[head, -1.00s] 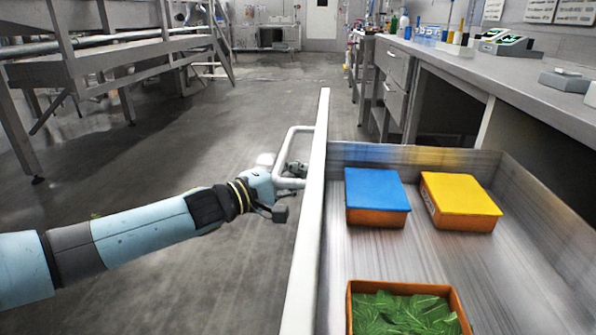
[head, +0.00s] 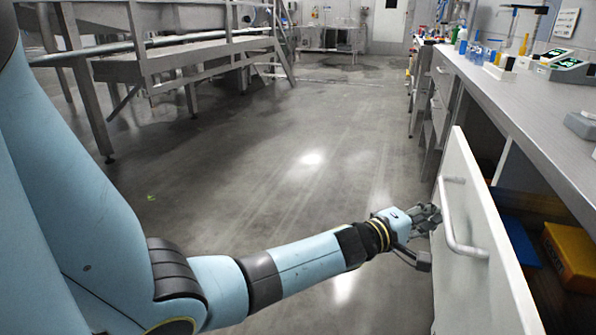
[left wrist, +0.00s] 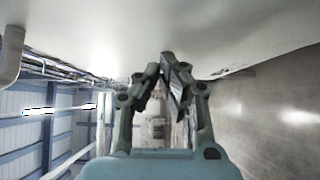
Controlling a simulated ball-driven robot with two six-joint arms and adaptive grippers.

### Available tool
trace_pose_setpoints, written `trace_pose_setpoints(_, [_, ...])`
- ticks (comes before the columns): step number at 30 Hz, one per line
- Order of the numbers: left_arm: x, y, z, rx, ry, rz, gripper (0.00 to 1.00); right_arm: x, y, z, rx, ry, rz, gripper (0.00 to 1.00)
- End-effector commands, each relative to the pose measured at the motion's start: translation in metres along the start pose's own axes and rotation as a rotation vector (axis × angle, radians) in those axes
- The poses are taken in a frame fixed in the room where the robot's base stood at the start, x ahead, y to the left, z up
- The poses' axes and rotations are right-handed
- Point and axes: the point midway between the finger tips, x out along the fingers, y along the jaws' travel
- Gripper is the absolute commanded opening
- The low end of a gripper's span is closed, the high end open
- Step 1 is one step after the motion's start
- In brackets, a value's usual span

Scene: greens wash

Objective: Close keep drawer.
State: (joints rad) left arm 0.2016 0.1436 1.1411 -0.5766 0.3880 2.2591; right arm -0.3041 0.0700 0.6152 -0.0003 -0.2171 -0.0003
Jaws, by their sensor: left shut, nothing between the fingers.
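The keep drawer shows a white front (head: 475,230) with a pale bar handle (head: 452,220) at the right of the head view. My left gripper (head: 436,215) is shut and empty, at the drawer front beside the handle. In the left wrist view its fingertips (left wrist: 168,72) meet close to the white front (left wrist: 130,30); I cannot tell whether they touch it. My right gripper is out of view.
The steel counter (head: 510,90) runs along the right with bottles and devices (head: 565,68) on it. A steel platform frame (head: 190,65) stands at the back left. The grey floor (head: 270,160) between them is clear, apart from a small green scrap (head: 151,198).

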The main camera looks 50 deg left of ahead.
Motion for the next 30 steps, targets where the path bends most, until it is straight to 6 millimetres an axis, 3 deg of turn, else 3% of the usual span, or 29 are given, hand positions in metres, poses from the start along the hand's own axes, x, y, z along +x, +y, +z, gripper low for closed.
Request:
trace_pose_setpoints(6, [0.039, 0.001, 0.039, -0.002, -0.001, 0.002, 0.0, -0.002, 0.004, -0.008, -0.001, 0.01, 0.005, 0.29])
trace_pose_setpoints(12, [0.063, -0.001, 0.063, 0.0, -0.001, 0.0, 0.0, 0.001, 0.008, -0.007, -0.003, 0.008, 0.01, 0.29])
trace_pose_setpoints(21, [0.079, -0.001, 0.079, 0.0, 0.0, 0.0, 0.0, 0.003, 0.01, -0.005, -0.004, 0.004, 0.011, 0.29])
trace_pose_setpoints(30, [0.082, 0.001, 0.081, 0.0, -0.001, 0.004, 0.0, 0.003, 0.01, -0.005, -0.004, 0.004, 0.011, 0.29])
